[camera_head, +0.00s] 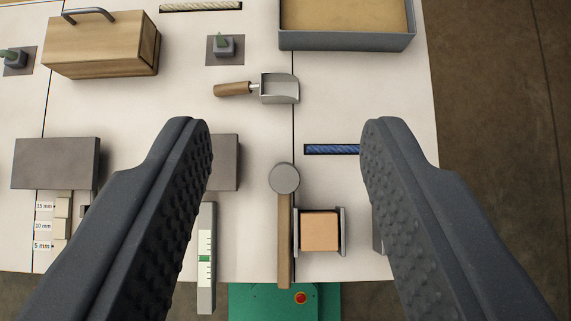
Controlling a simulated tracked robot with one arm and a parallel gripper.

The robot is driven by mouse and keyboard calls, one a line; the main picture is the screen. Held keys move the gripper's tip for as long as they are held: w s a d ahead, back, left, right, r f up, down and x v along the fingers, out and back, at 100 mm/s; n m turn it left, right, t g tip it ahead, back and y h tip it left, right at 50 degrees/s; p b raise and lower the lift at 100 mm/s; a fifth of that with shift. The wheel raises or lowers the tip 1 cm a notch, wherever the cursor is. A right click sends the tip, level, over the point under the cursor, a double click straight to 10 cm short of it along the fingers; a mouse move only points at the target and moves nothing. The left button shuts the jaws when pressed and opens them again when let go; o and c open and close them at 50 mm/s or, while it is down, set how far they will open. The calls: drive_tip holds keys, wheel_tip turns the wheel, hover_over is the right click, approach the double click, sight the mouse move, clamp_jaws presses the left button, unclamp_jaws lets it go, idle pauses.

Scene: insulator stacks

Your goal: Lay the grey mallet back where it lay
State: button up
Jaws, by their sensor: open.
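The grey mallet (285,179) shows in the head view as a round grey head with a wooden handle (284,240). It lies near the table's front edge, head toward the far side, beside a small bracket holding an orange-brown block (320,231). My gripper (286,130) is open, its two dark textured fingers wide apart. The mallet appears between the fingers in the picture, and neither finger touches it. The gripper is empty. The fingers hide parts of the table on both sides.
A scoop (280,88), a wooden box with a handle (100,45) and a grey-rimmed tray (347,41) stand farther back. A blue rod (331,149) lies in a slot. A level gauge (206,258) lies left of the mallet. A green thing with a red button (300,298) is at the front.

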drive_tip(key=s+r+t, duration=0.3)
drive_tip(key=s+r, duration=0.2)
drive_tip(key=r, duration=0.4)
drive_tip(key=s+r+t, duration=0.3)
drive_tip(key=s+r, duration=0.1)
drive_tip(key=r, duration=0.5)
drive_tip(key=shift+s+a, duration=0.15)
drive_tip(key=shift+s, duration=0.25)
drive_tip(key=shift+r, duration=0.2)
